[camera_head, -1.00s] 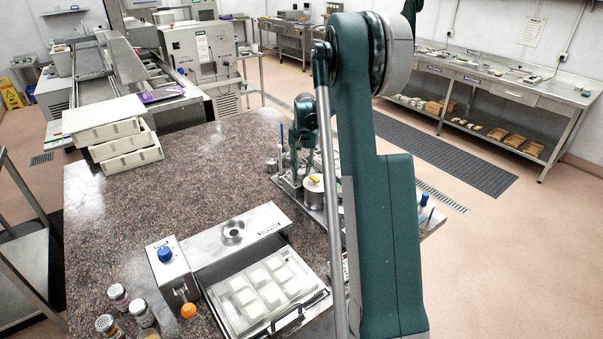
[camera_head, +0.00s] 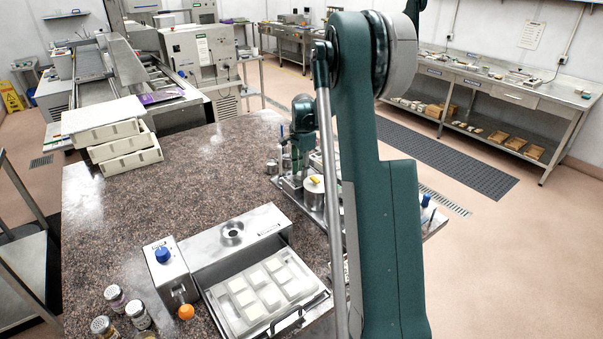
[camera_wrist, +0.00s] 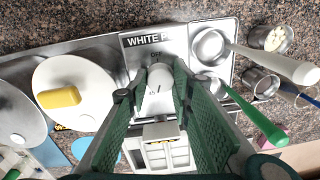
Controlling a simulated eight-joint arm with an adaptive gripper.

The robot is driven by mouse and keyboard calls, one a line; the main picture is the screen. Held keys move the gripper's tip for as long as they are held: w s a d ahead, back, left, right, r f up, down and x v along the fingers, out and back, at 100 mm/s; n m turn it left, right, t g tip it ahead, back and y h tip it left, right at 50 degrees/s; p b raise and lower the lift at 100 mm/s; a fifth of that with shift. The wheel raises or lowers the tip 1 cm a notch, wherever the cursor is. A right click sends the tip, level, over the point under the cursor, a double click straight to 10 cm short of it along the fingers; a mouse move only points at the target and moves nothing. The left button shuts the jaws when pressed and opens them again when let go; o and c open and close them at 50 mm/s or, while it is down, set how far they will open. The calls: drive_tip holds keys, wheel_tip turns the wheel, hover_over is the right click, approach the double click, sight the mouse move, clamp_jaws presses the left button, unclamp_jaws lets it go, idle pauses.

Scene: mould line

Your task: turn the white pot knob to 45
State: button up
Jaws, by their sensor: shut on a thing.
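In the wrist view the white pot knob (camera_wrist: 158,82) is a pale round knob below a label plate (camera_wrist: 155,42) that reads "WHITE P", the rest hidden, with "OFF" printed above the knob. My gripper (camera_wrist: 152,95) has its green fingers on both sides of the knob and is shut on it. A dark pointer line shows on the knob's face near its top; its exact angle is hard to read. In the head view my gripper (camera_head: 295,165) is down at the metal station, and my arm hides much of it.
In the wrist view a white lidded pot with a yellow handle (camera_wrist: 60,97) stands left of the knob. Small pans with white and green handles (camera_wrist: 262,122) lie close on the right. In the head view stacked white trays (camera_head: 125,155) and a mould tray (camera_head: 262,300) stand on the granite counter.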

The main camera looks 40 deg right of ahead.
drive_tip(key=shift+m, duration=0.4)
drive_tip(key=o, duration=0.9)
drive_tip(key=shift+r, duration=0.1)
drive_tip(key=shift+s+a+r, duration=0.1)
drive_tip(key=shift+s+r, duration=0.05)
drive_tip(key=shift+r, duration=2.8)
drive_tip(key=shift+s+r, duration=0.15)
drive_tip(key=shift+r, duration=2.8)
